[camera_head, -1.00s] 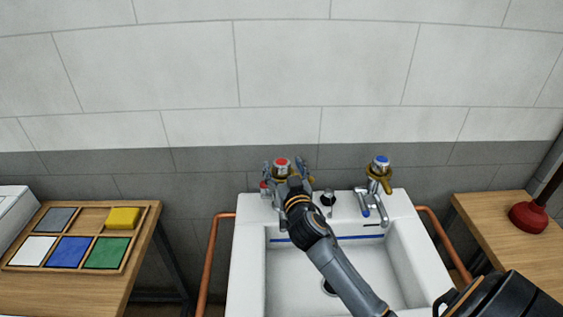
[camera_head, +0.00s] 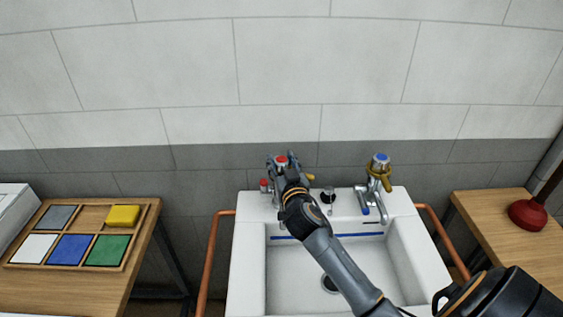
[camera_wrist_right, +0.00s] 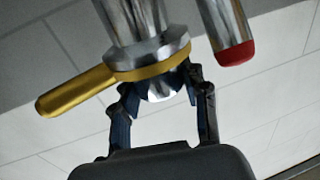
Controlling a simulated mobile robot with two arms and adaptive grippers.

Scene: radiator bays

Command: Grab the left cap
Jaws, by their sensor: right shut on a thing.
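The left cap (camera_head: 281,159), with a red top, sits on the left tap above the sink's back edge. My right gripper (camera_head: 282,163) is shut on it, one finger at each side. In the right wrist view the fingers hold the chrome cap (camera_wrist_right: 163,88) beside a yellow collar and lever (camera_wrist_right: 78,91); the red top is hidden there. The cap is still on the tap. My right arm hides much of the left tap in the head view. My left gripper is not in view.
The right tap (camera_head: 378,181) has a blue top. The white sink (camera_head: 245,270) is below, with copper pipes beside it. A wooden tray (camera_head: 155,206) with coloured pads is on the left bench. A red plunger (camera_head: 528,215) is on the right bench.

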